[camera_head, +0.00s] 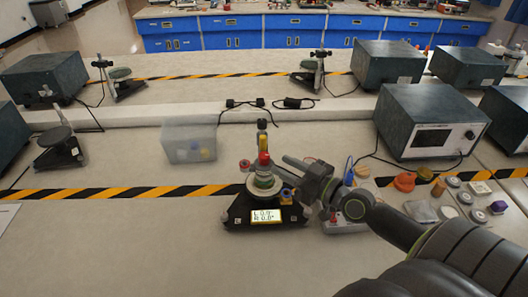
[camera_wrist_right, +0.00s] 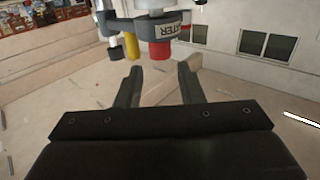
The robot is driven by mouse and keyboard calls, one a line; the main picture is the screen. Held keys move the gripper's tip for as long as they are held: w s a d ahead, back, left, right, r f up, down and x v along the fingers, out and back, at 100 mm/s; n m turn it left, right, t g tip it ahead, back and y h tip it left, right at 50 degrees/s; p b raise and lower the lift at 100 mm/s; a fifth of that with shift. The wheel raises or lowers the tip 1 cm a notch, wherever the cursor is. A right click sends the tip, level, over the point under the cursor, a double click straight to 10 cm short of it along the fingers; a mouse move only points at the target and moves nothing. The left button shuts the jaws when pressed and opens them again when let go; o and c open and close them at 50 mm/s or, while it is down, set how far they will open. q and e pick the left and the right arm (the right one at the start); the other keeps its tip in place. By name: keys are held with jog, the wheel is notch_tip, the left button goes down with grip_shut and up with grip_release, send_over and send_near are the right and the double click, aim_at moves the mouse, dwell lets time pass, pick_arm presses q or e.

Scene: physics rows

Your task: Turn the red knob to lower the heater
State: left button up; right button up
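The red knob (camera_wrist_right: 160,50) hangs beside a grey part lettered with what looks like "HEATER" in the right wrist view. A red piece, likely this knob (camera_head: 264,158), tops the black-based device (camera_head: 240,212) with a lit display in the head view. My right gripper (camera_wrist_right: 158,72) is open and empty, its two dark fingers apart. The red knob is just beyond the fingertips, not visibly between them. In the head view my right gripper (camera_head: 287,178) reaches in from the right, close beside the device, partly covering it. My left gripper is not in view.
A yellow part (camera_wrist_right: 132,46) and a dark part (camera_wrist_right: 115,51) sit left of the knob. A clear box (camera_head: 189,142) stands left of the device. A large dark instrument box (camera_head: 430,118) and several small items stand to the right. The front left table is mostly clear.

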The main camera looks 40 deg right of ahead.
aim_at(264, 154)
jog(key=p+x, duration=0.1)
jog(key=x, duration=0.6)
jog(key=shift+w+a+p, duration=0.1)
jog(key=shift+w+p, duration=0.05)
jog(key=shift+p, duration=0.15)
jog(key=c, duration=0.7)
jog(key=m+h+p, duration=0.1)
jog(key=h+p, duration=0.1)
jog(key=p, duration=0.2)
jog(key=m+h+p, duration=0.1)
jog(key=h+p, duration=0.1)
jog(key=p, duration=0.2)
jog(key=r+m+h+p, duration=0.1)
jog(key=m+h+p, duration=0.1)
jog(key=p, duration=0.3)
jog(key=shift+t, duration=0.4)
jog(key=shift+f+m+h+p, duration=0.25)
jog(key=shift+m+h+p, duration=0.05)
jog(key=shift+h+p, duration=0.25)
jog(key=shift+f, duration=0.1)
jog(key=o, duration=0.7)
